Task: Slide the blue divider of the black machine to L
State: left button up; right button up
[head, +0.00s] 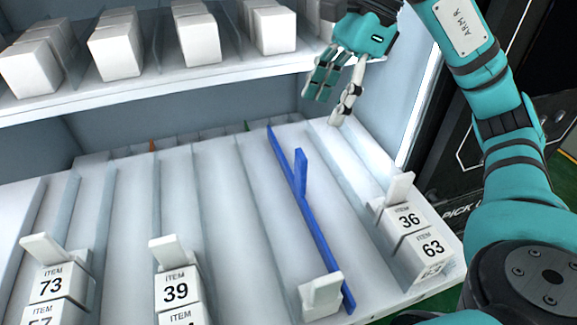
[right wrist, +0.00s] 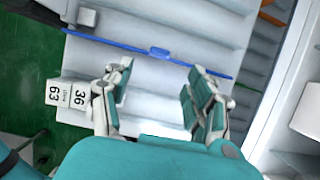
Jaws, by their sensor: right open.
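The blue divider (head: 310,215) runs front to back along the lower white shelf (head: 228,215), with an upright blue tab near its middle. It also shows in the right wrist view (right wrist: 190,62), crossing the picture beyond the fingertips. My right gripper (head: 328,108) is open and empty above the back right of the lower shelf, right of the divider. In the right wrist view its two fingers (right wrist: 152,80) are spread, with the blue tab roughly between and beyond them, apart from them. My left gripper is not in view. No letter L is readable in these frames.
Item boxes marked 36 and 63 (head: 420,235) stand right of the divider. Boxes 73 (head: 52,285) and 39 (head: 178,287) stand left. A white pusher (head: 320,296) is by the divider's front end. White boxes (head: 115,50) fill the upper shelf. The lane left of the divider looks empty.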

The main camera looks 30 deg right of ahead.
aim_at(297, 162)
jog(key=p+x, duration=0.2)
jog(key=x, duration=1.2)
jog(key=shift+a, duration=0.15)
jog(key=shift+w+a+f, duration=0.1)
jog(key=shift+f, duration=0.2)
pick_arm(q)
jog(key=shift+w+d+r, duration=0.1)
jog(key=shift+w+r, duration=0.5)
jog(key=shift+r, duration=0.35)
pick_arm(e)
grip_shut()
